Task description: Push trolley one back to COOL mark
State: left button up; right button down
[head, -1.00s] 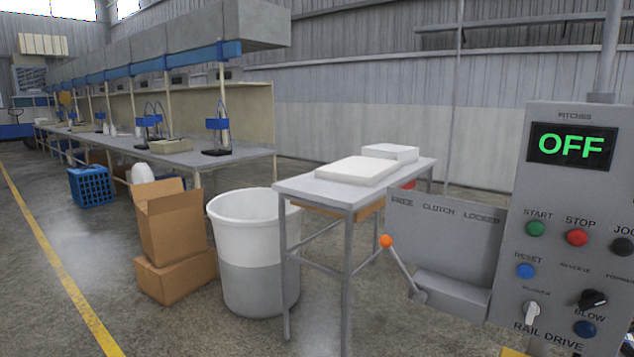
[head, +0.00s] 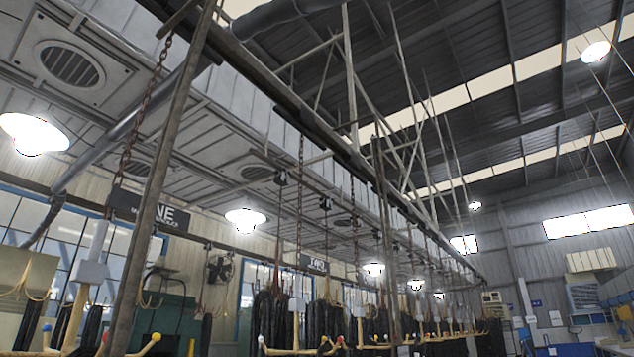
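In the head view a dark sign ending in "NE" (head: 150,211), probably trolley one's, hangs at the left on a rusty chain (head: 143,90). A slanting post covers part of its lettering. Just left of it is a grey upright bar with a box (head: 92,270). Below are yellowish arms with coloured ball tips (head: 100,342), cut by the bottom edge. I cannot tell whether these arms carry a hose. The overhead rail (head: 300,110) runs away to the right. No COOL mark shows. Neither gripper is in view.
A second sign, seemingly "TWO" (head: 313,263), hangs farther along, with black hoses (head: 272,318) below it. Several similar hangers continue down the line. A brown post (head: 160,180) stands in the left foreground. A fan (head: 220,269) is behind. The floor is out of view.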

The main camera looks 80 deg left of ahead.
aim_at(89, 271)
jog(key=u, duration=2.95)
jog(key=k+j+u, duration=0.4)
jog(key=u, duration=0.15)
